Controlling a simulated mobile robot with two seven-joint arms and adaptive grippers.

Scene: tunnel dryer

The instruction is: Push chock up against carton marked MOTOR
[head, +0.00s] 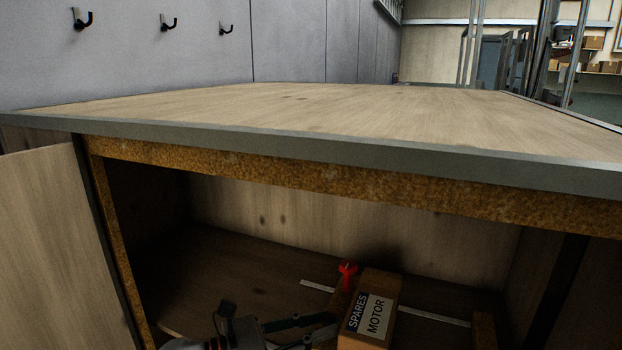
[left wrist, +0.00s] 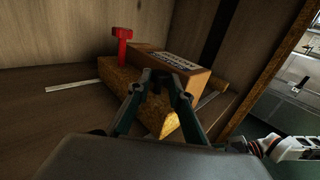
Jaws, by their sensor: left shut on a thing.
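The chock (head: 340,298) is a brown chipboard block with a red upright piece at its far end, on the cabinet floor. It also shows in the left wrist view (left wrist: 120,82). The carton marked MOTOR (head: 369,312), labelled SPARES MOTOR, stands right beside it; it shows behind the chock in the left wrist view (left wrist: 181,65). I cannot tell whether the two touch. My left gripper (head: 328,327) reaches in from the left, its fingers spread about the near part of the chock (left wrist: 160,82) and closed on it. The fingers hide part of the chock. My right gripper is not in view.
The wooden worktop (head: 330,110) roofs the cabinet, with a chipboard rail (head: 270,170) under its front edge. An open door (head: 60,240) stands at left. A white strip (head: 435,317) runs along the floor. Another chipboard block (head: 484,330) is right of the carton. The floor at left is clear.

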